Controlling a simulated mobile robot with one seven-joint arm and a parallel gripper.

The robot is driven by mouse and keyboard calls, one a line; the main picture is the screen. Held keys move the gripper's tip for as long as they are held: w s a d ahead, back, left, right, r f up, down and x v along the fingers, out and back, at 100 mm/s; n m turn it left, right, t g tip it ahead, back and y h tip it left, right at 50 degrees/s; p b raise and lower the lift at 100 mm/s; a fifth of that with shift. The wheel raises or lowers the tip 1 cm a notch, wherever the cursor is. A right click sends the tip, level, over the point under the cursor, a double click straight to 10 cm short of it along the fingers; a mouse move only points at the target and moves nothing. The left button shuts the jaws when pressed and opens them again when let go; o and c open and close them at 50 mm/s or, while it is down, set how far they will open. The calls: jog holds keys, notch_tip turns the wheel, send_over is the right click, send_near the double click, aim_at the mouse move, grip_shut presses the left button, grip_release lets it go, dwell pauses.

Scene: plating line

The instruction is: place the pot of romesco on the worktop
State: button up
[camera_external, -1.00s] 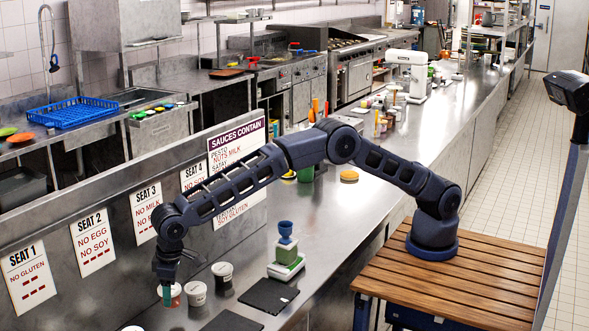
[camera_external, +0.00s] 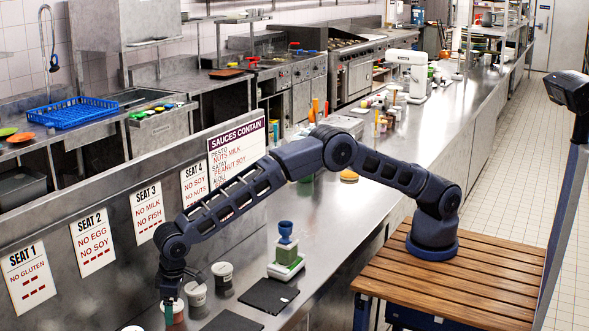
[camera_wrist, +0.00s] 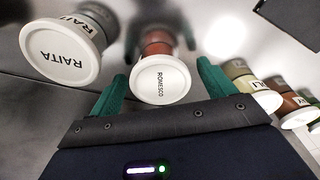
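The pot of romesco (camera_wrist: 160,80), with a white lid lettered ROMESCO and a red body, is between the two teal fingers of my gripper (camera_wrist: 160,82) in the wrist view. The fingers stand apart, with a narrow gap visible beside the lid, so the gripper looks open around the pot. In the external view the pot (camera_external: 177,316) is under my gripper (camera_external: 172,308) at the lower left. It appears upright on the steel worktop (camera_external: 325,225), in line with other pots; its base is hard to make out.
A raita pot (camera_wrist: 65,55) stands close on the left in the wrist view, and several lidded pots (camera_wrist: 265,98) on the right. The allergen sign (camera_external: 237,150) stands behind.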

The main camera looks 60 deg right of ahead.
aim_at(177, 304)
notch_tip(177, 304, up, 12)
jog(key=s, duration=0.1)
jog(key=shift+d, duration=0.4)
jog(key=shift+s+r, duration=0.1)
dwell(0.4)
